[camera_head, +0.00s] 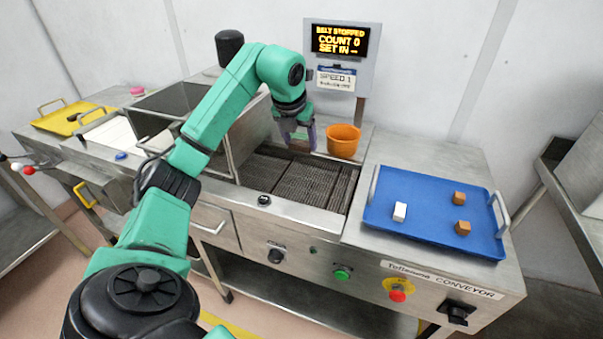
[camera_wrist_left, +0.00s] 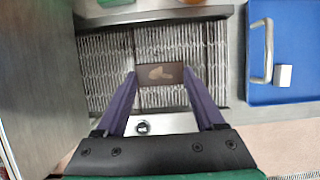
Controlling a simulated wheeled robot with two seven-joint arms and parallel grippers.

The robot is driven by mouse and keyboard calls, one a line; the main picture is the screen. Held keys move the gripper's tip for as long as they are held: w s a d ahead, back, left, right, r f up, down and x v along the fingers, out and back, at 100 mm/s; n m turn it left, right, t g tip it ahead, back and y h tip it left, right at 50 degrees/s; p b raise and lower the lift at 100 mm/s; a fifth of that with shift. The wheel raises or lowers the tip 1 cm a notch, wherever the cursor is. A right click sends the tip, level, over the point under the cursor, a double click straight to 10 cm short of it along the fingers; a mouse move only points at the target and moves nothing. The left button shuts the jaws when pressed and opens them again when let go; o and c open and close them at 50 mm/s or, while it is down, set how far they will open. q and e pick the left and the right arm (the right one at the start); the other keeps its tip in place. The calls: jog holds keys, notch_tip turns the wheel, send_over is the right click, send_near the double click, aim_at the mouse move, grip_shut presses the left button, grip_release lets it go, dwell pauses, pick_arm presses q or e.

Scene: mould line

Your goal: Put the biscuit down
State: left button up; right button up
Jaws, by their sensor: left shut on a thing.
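My left gripper (camera_head: 297,138) reaches over the conveyor belt (camera_head: 278,177), a dark slatted metal bed. In the left wrist view the gripper (camera_wrist_left: 160,80) has its two purple fingers shut on the biscuit (camera_wrist_left: 161,74), a dark brown rectangular block with a paler mark on top. The biscuit sits between the fingertips, with belt slats (camera_wrist_left: 105,70) showing around it. I cannot tell whether it touches the belt. In the head view the fingers largely hide the biscuit. My right gripper is in neither view.
An orange bowl (camera_head: 343,141) stands behind the belt's right end. A blue tray (camera_head: 428,226) on the right holds one white and two brown blocks. A metal hood (camera_head: 240,145) stands left of the gripper. The sign (camera_head: 341,40) reads "BELT STOPPED, COUNT 0".

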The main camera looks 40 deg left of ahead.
aim_at(303, 177)
pick_arm(q)
jog(key=f, duration=0.9)
jog(key=shift+w+f, duration=0.2)
jog(key=shift+f, duration=0.2)
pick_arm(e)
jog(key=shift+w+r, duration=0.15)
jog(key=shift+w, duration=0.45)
pick_arm(q)
jog(key=o, duration=1.3)
jog(key=shift+r, duration=0.1)
jog(key=shift+s+d+r, duration=0.1)
jog(key=shift+r, duration=0.15)
jog(key=v, duration=1.1)
jog(key=shift+r, duration=0.2)
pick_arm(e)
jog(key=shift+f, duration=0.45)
